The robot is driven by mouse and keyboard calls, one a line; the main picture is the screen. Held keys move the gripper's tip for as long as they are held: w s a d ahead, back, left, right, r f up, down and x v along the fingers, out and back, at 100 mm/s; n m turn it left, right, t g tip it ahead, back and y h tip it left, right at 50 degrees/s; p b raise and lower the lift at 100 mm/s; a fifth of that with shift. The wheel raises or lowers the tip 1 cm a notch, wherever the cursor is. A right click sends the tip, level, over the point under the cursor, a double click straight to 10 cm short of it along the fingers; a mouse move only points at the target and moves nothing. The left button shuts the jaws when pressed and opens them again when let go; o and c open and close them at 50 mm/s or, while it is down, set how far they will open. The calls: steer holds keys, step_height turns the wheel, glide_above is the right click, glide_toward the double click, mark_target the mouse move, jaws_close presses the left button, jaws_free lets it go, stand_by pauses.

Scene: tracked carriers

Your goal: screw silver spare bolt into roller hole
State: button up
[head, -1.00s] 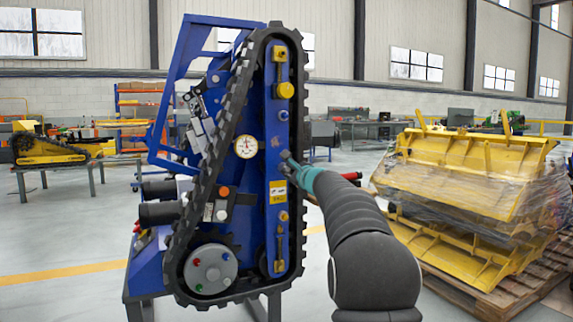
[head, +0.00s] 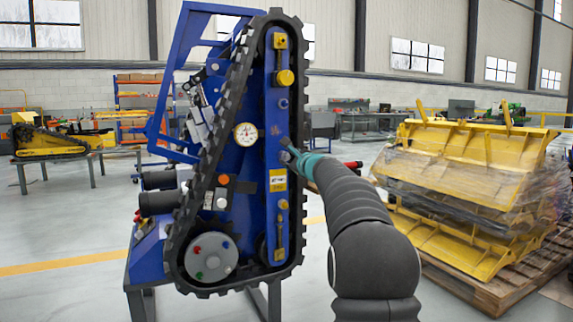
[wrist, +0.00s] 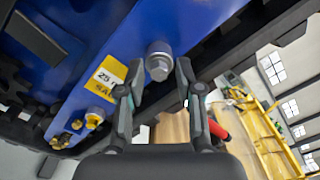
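A silver hex-headed bolt (wrist: 158,62) with a round collar stands against the blue side plate (wrist: 95,55) of the tracked carrier in the wrist view. My gripper (wrist: 158,75) is open, with one finger on each side of the bolt head and a gap visible at both sides. In the head view my gripper (head: 285,150) is at the middle of the blue side plate (head: 268,120), and its fingers hide the bolt there. I cannot tell how deep the bolt sits.
A black rubber track (head: 215,150) surrounds the plate. A dial gauge (head: 246,134), yellow knob (head: 285,77) and yellow label (head: 278,180) are nearby. Wrapped yellow buckets (head: 465,180) stand on a pallet (head: 490,290) at right. A red part (wrist: 215,130) lies near my right finger.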

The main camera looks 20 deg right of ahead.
steer(key=n+b, duration=0.4)
steer(key=n, duration=0.3)
steer(key=shift+f, duration=0.15)
steer(key=n+b, duration=0.1)
steer(key=n, duration=0.2)
steer(key=shift+b, duration=0.4)
steer(key=n, duration=0.9)
steer(key=shift+n, duration=0.4)
steer(key=n, duration=0.6)
steer(key=shift+n, duration=0.4)
